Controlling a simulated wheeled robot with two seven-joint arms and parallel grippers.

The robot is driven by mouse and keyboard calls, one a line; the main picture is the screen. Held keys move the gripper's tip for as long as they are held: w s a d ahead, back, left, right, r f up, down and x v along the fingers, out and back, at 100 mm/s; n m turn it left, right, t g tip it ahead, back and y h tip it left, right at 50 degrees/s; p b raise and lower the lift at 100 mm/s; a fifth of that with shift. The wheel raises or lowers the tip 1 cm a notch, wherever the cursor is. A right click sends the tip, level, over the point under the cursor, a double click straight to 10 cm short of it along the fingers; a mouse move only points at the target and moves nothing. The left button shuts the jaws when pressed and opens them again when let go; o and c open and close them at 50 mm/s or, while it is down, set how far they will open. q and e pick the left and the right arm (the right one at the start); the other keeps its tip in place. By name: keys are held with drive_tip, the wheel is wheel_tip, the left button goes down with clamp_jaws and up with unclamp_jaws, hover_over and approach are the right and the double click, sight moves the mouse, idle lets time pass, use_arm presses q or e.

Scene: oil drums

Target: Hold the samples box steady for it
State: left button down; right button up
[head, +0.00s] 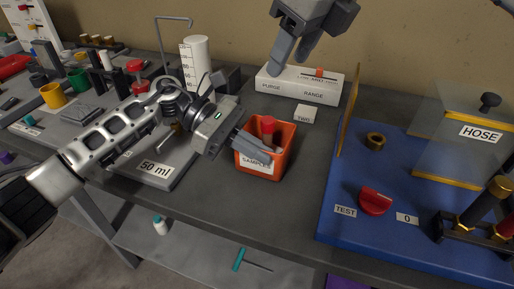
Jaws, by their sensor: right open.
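The samples box (258,169) is a small open orange box with a white label reading SAMPLES, upright on the grey bench. A red-capped tube (268,126) stands in it. My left gripper (262,151) reaches in from the left, with its grey fingers over the box's near left rim and mouth. The fingers overlap the box in the picture; whether they clamp its wall is not clear. My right gripper (292,58) is open and empty, above the bench behind the box, in front of the PURGE/RANGE panel.
A white PURGE/RANGE panel (299,85) and a small TARE block (304,114) stand behind the box. A blue board (400,235) with a red TEST knob (374,201) lies right. A 50 ml stand (155,169) is left.

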use_arm(q)
drive_tip(key=c, duration=1.6)
unclamp_jaws()
drive_tip(key=shift+o, duration=0.2)
